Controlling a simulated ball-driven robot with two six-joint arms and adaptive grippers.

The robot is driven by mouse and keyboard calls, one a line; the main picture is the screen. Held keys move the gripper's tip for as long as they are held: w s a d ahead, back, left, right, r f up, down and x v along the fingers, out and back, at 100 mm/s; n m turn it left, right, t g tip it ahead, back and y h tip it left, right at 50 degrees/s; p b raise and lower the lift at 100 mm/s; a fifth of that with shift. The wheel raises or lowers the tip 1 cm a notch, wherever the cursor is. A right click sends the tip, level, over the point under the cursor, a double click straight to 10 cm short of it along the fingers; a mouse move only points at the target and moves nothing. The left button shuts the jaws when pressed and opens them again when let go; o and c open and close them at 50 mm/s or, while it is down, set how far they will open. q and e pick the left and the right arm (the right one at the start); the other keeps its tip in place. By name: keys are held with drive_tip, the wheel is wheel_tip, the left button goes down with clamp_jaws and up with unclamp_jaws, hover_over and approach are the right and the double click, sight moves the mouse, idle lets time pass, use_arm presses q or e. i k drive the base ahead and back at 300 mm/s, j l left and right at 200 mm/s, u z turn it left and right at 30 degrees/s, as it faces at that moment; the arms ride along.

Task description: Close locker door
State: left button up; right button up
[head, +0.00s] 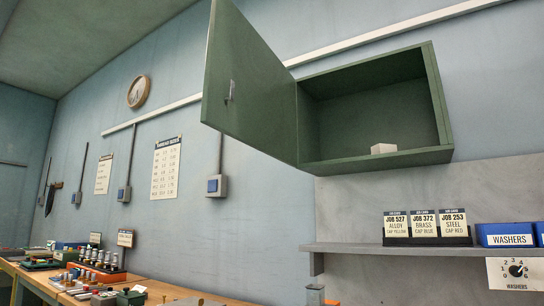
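A green wall locker (447,100) hangs at the upper right in the head view. Its door (250,90) is hinged on the left side and stands wide open, swung out toward me and to the left. A small metal handle (230,91) is on the door near its free edge. A small white block (383,148) sits on the locker floor. Neither of my grippers is in view.
Below the locker, a grey shelf (350,248) carries job cards (424,226) and a blue washers bin (506,236). A workbench (165,290) with several tools and parts runs along the lower left. The space before the locker is clear.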

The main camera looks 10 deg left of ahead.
sight(262, 117)
drive_tip(key=i+j+z, duration=0.15)
drive_tip(key=j, duration=0.25)
drive_tip(key=i+j+z, duration=0.15)
drive_tip(key=j, duration=0.25)
drive_tip(key=i+j+z, duration=0.2)
drive_tip(key=j, duration=0.2)
drive_tip(key=j+z, duration=0.15)
drive_tip(key=j, duration=0.25)
